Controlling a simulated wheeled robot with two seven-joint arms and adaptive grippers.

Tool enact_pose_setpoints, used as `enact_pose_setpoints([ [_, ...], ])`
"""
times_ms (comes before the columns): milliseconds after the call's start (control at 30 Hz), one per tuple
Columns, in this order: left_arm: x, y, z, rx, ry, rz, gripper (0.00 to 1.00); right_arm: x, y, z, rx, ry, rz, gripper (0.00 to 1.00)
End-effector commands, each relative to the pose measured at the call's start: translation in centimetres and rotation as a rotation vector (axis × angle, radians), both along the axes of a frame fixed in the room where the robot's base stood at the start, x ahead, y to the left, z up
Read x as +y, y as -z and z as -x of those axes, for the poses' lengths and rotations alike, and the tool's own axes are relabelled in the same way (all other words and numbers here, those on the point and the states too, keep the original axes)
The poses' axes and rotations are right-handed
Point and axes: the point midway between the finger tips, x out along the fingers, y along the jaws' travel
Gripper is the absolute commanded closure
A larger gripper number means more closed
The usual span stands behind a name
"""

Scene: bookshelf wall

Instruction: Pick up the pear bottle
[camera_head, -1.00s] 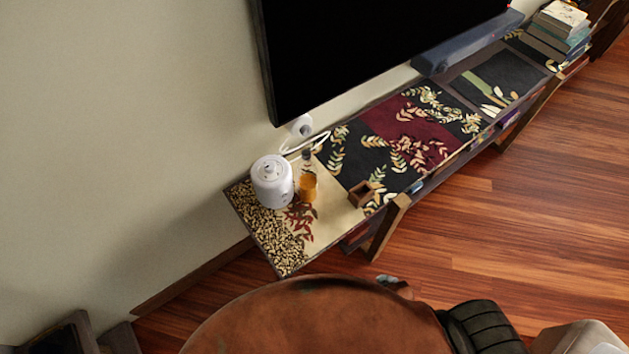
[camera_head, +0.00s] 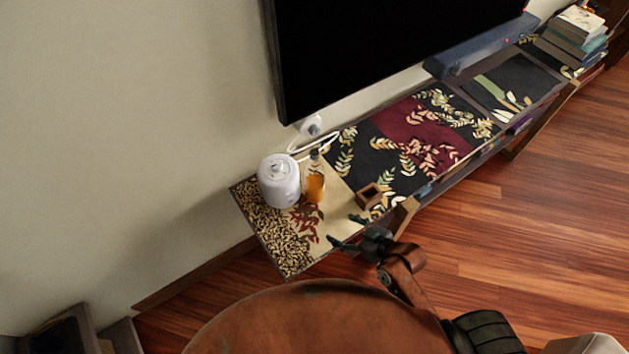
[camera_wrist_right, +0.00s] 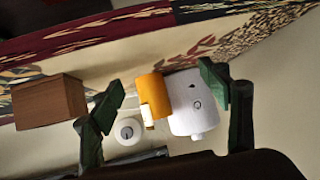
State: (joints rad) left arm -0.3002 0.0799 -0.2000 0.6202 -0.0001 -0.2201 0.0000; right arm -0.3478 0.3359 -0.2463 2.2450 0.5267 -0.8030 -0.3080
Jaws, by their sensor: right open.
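The pear bottle, as I take it, is the small orange bottle (camera_head: 315,188) with a darker neck. It stands on the near end of the low patterned shelf, just right of a white lidded pot. In the right wrist view the orange bottle (camera_wrist_right: 151,92) shows between my spread fingers, partly overlapping the white pot (camera_wrist_right: 188,103). My right gripper (camera_head: 347,231) is open and empty, in front of the shelf's near edge, apart from the bottle. My left gripper is not in view.
A small wooden box (camera_head: 368,197) stands right of the bottle, close to the shelf's front edge. The white pot (camera_head: 279,181) is close on its left. A white cable (camera_head: 322,143) and wall plug are behind. A black screen (camera_head: 390,50) hangs above. Books (camera_head: 575,35) are stacked at the far end.

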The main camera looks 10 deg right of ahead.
Motion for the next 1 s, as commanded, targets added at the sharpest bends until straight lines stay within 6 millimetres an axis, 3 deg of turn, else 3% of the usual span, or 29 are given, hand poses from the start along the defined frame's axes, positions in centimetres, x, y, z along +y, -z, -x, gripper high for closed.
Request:
enact_pose_setpoints([
  [267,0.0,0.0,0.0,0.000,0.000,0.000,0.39,2.9,-4.7,-5.9,-0.272,-0.063,-0.145,0.30],
  [500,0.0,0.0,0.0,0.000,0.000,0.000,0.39,2.0,-8.7,-10.2,-0.479,-0.016,-0.250,0.30],
  [667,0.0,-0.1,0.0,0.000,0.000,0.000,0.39,1.8,-9.5,-11.3,-0.515,0.005,-0.269,0.30],
  [1000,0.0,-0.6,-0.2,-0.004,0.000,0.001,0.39,3.8,-9.9,-14.4,-0.516,0.007,-0.273,0.30],
])
